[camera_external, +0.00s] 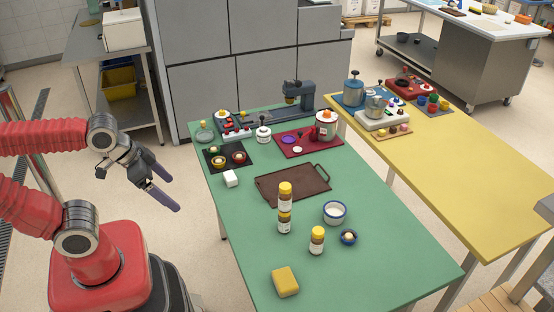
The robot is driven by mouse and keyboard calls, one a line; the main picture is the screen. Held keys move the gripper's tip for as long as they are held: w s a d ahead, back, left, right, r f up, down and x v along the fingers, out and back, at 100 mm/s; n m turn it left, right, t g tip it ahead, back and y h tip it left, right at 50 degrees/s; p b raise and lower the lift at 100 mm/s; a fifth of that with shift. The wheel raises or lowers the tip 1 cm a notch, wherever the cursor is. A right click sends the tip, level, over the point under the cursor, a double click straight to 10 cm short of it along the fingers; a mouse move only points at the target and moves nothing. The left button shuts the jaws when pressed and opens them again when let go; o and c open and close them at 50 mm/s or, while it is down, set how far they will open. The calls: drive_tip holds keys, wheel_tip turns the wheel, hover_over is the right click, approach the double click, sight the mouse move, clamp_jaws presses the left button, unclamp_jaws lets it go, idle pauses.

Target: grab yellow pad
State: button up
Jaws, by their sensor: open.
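The yellow pad (285,281) is a small, thick block with rounded edges. It lies flat on the green table (228,229), close to the table's near edge. My gripper (168,190) is open and empty, with its two purple-grey fingers apart. It hangs in the air left of the green table, up and to the left of the pad in the picture and well apart from it. Nothing covers the pad.
The table left of the bottles is clear.

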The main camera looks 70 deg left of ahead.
drive_tip(key=t+h, duration=0.3)
drive_tip(key=t, duration=0.2)
hover_over(277, 281)
drive_tip(key=s+a, duration=0.3)
drive_tip(key=s, duration=0.1)
wheel_tip(277, 281, down, 13)
drive_tip(key=d+f, duration=0.1)
drive_tip(key=f, duration=0.1)
drive_tip(key=d+f+t+y, duration=0.1)
drive_tip(key=f, duration=0.1)
drive_tip(key=f+t, duration=0.1)
drive_tip(key=f, duration=0.2)
drive_tip(key=shift+s+d+y, duration=0.4)
drive_tip(key=shift+s+f+t+y, duration=0.25)
drive_tip(key=shift+f+t+y, duration=0.15)
drive_tip(key=shift+f+t, duration=0.1)
drive_tip(key=shift+r, duration=0.1)
drive_tip(key=shift+w+f, duration=0.25)
drive_tip(key=shift+w, duration=0.3)
